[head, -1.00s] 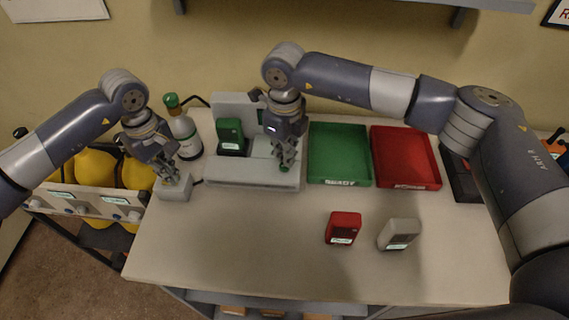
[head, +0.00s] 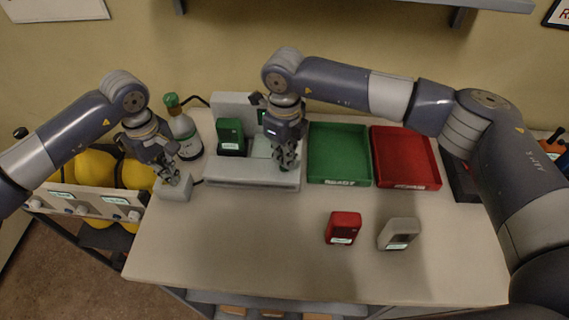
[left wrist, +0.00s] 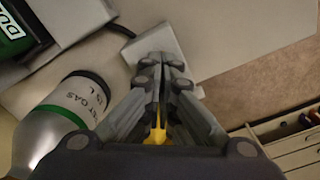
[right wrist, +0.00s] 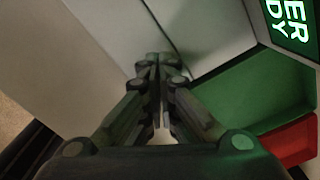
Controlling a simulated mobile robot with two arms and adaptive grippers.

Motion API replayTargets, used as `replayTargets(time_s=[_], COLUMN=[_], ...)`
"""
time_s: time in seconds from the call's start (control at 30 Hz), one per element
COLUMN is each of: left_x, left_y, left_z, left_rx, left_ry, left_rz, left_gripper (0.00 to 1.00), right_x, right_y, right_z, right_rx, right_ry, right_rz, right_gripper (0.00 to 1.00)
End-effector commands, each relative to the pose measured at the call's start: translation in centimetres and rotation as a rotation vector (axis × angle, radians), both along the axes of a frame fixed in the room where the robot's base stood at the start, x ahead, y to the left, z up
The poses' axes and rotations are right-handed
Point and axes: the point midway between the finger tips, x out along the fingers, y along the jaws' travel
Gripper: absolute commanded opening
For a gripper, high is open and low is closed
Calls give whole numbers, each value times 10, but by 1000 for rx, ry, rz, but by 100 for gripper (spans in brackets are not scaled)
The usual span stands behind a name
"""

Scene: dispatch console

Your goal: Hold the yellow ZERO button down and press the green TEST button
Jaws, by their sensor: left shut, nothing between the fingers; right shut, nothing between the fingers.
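My left gripper (head: 172,182) is shut and empty, pointing down with its fingertips on or just above the small light grey box (head: 174,193), also in the left wrist view (left wrist: 153,38). The yellow ZERO button is not identifiable; the fingers cover the box's top. A yellow patch shows between the fingers in the left wrist view; I cannot tell what it is. My right gripper (head: 287,167) is shut and empty, pointing down over the right front of the grey test station (head: 225,184). The green TEST button is hidden beneath it. I cannot tell whether either gripper touches a button.
A green detector (head: 230,136) stands in the station; a lit green screen (right wrist: 292,22) shows. A gas bottle (head: 185,135) stands by my left gripper. Green (head: 340,181) and red (head: 405,186) trays lie right.

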Motion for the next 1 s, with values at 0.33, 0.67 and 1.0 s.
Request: replayTargets(time_s=[0.33,0.67,1.0], left_x=[-1,-1,-1], left_y=[0,0,0], left_z=[-1,-1,-1], left_rx=[0,0,0], left_ry=[2,2,2], left_rz=[-1,-1,-1], left_gripper=[0,0,0], right_x=[0,0,0], right_y=[0,0,0], right_z=[-6,-11,-11], right_rx=[0,0,0], right_ry=[0,0,0], right_rz=[0,0,0], right_gripper=[0,0,0])
